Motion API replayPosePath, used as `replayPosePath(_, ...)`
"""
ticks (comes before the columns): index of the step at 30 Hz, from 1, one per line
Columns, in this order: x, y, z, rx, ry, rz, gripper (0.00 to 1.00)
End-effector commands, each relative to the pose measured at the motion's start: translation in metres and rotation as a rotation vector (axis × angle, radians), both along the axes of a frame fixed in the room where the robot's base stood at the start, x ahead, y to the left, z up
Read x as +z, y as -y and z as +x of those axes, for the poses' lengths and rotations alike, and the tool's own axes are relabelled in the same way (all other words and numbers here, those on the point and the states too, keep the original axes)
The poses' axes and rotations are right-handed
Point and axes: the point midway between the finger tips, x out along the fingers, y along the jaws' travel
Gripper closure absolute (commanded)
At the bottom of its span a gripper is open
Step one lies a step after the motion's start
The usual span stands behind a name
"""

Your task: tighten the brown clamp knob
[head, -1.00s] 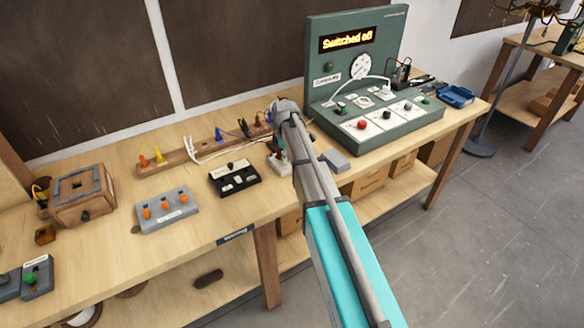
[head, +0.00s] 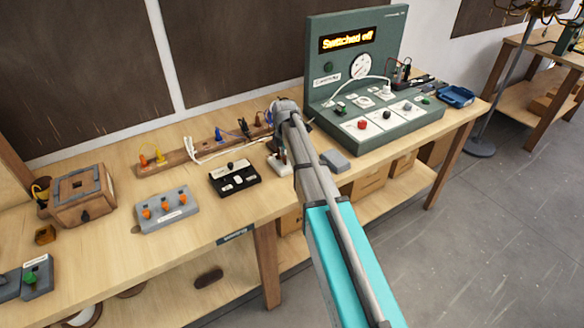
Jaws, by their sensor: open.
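I cannot make out a brown clamp knob in the head view; it may be hidden behind my arm. My arm reaches up from the lower right to the workbench (head: 110,255). Its grey end covers the bench just left of the green test panel (head: 345,78). My gripper is hidden behind the arm end, so its jaws and any contact do not show. A small pale block (head: 277,164) with an upright part peeks out left of the arm. A wooden strip (head: 180,156) with yellow and blue plugs and white cable lies behind it.
A black switch box (head: 234,179) and a grey box with orange knobs (head: 166,209) stand left of the arm. A wooden box (head: 82,196) is at far left. A grey block (head: 335,161) lies right of the arm. The front bench edge is mostly clear.

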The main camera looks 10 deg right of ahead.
Motion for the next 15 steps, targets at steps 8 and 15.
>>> replayPosePath(8, 0.026, 0.0, 0.0, 0.011, 0.0, 0.0, 0.49)
replayPosePath(15, 0.046, 0.0, 0.0, 0.01, 0.0, 0.0, 0.49)
